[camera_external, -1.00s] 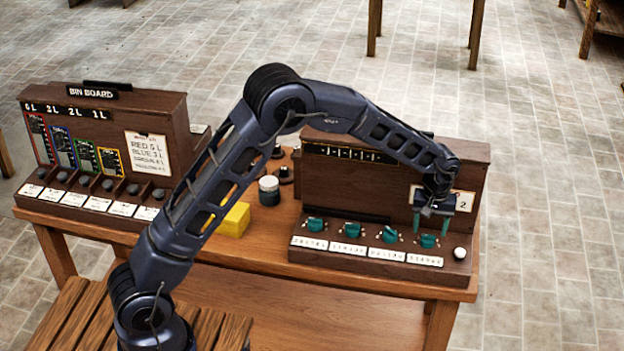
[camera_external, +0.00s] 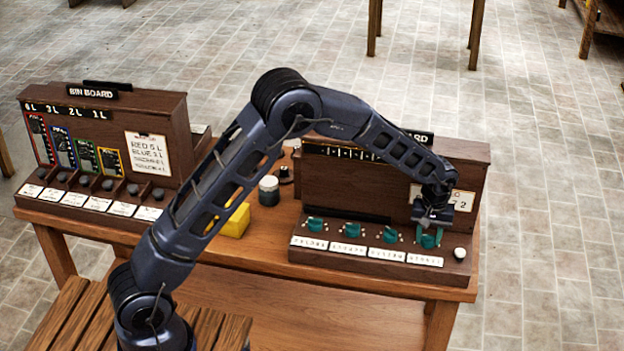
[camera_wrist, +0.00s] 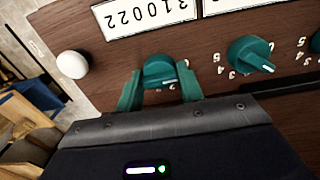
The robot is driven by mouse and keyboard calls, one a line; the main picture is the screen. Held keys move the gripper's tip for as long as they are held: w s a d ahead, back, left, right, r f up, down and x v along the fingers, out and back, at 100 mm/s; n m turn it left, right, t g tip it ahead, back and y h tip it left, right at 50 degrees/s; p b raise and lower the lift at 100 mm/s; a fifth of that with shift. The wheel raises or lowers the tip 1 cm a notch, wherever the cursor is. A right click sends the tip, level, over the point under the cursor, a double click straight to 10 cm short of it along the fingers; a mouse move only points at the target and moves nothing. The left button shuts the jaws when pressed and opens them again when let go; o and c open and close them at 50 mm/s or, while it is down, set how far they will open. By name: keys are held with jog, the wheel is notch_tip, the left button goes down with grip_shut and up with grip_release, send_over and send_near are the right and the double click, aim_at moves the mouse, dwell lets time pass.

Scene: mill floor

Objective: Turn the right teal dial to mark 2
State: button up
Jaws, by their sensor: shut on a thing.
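The right teal dial (camera_wrist: 160,69) is the last of a row of teal dials on the right-hand wooden board, and it shows in the outside view (camera_external: 428,242) under my gripper. My gripper (camera_external: 431,235) points down over it. In the wrist view, its two teal fingers stand on either side of the dial and are shut on it. A short white pointer line shows on the dial. Most of its scale numbers are hidden by the fingers and gripper body, so I cannot tell which mark it points at.
Another teal dial (camera_wrist: 250,54) sits beside it, with numbers around it. A white round knob (camera_wrist: 73,64) is on the other side, also seen outside (camera_external: 460,254). White label plates (camera_external: 370,254) run along the board's front. A yellow block (camera_external: 235,220) lies left of the board.

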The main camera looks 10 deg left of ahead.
aim_at(429, 235)
jog(key=shift+m, duration=0.3)
jog(key=m, duration=0.4)
jog(key=shift+m, duration=0.3)
jog(key=m, duration=0.5)
jog(key=shift+m, duration=0.3)
jog(key=o, duration=1)
notch_tip(429, 235, up, 11)
jog(key=shift+f, duration=0.1)
